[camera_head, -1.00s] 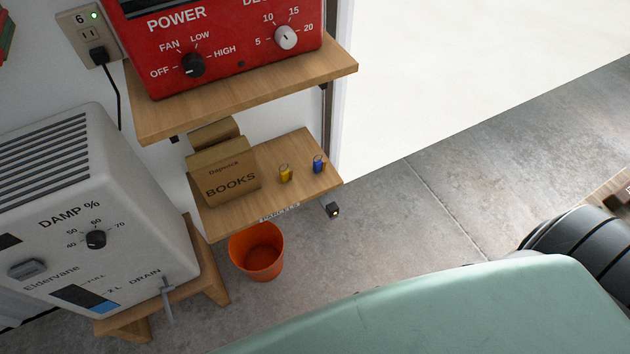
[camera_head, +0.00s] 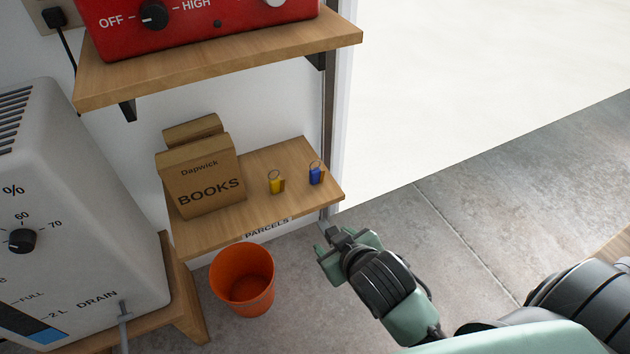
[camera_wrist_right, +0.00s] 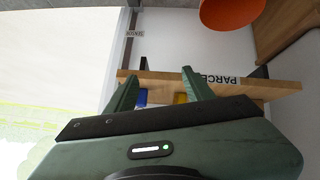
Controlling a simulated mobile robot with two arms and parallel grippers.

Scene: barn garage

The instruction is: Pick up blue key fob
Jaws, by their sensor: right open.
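My right gripper (camera_head: 341,246) is below and in front of the shelf's right corner, apart from the fob. It is open and empty, its two green fingers (camera_wrist_right: 158,84) spread toward the shelf edge in the wrist view. My left gripper is not in view.
A yellow key fob (camera_head: 276,186) stands just left of the blue one. A BOOKS carton (camera_head: 205,180) is farther left. The upper shelf (camera_head: 230,66) overhangs behind. An orange bucket (camera_head: 245,285) stands on the floor below. The floor to the right is clear.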

